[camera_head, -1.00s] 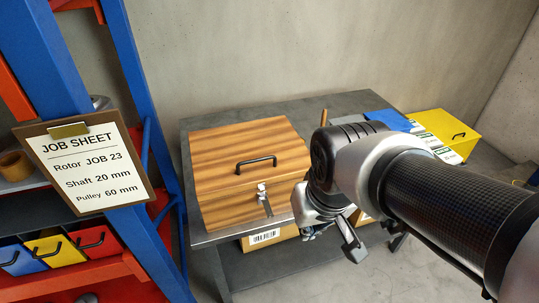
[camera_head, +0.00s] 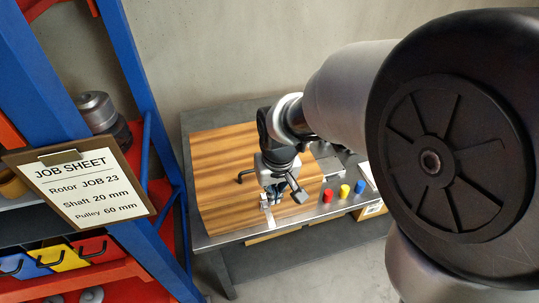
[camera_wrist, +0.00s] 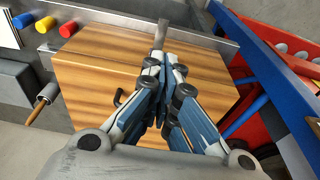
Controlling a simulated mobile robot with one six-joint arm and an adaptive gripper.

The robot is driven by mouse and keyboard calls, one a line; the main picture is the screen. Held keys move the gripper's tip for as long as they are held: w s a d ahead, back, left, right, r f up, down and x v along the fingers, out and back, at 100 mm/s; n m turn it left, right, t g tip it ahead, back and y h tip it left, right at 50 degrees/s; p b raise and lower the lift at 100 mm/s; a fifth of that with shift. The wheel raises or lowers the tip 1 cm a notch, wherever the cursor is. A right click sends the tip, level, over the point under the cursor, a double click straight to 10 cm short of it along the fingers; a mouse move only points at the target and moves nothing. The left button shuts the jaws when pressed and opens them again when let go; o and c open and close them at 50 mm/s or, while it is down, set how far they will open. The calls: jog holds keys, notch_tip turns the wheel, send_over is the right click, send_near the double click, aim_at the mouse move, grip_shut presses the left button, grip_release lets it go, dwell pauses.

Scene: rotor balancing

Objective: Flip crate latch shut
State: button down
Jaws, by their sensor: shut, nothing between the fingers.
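The wooden crate (camera_head: 222,165) stands on the grey bench with its lid down and a black handle (camera_head: 243,174) on the lid. Its metal latch (camera_head: 268,217) is at the front side, partly hidden by my gripper (camera_head: 273,194). In the wrist view the latch's grey lever (camera_wrist: 160,34) sticks out just beyond my fingertips (camera_wrist: 165,64). My gripper is shut and empty, with its fingertips close to the latch. I cannot tell whether they touch it, or whether the latch is fastened.
Red (camera_head: 328,196), yellow (camera_head: 344,191) and blue (camera_head: 359,187) pegs stand on the bench (camera_head: 205,241) right of the crate. A blue rack (camera_head: 138,70) with a job sheet (camera_head: 80,188) and coloured bins stands at left. The floor in front is clear.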

aim_at(269, 215)
jog(key=w+f+b, duration=0.1)
jog(key=f, duration=0.3)
jog(key=f+b, duration=0.1)
jog(key=f, duration=0.4)
jog(key=w+f+b, duration=0.1)
jog(key=f, duration=0.3)
jog(key=shift+w+a+f, duration=0.3)
jog(key=shift+a+f, duration=0.05)
jog(key=shift+f, duration=0.05)
jog(key=shift+w, duration=0.1)
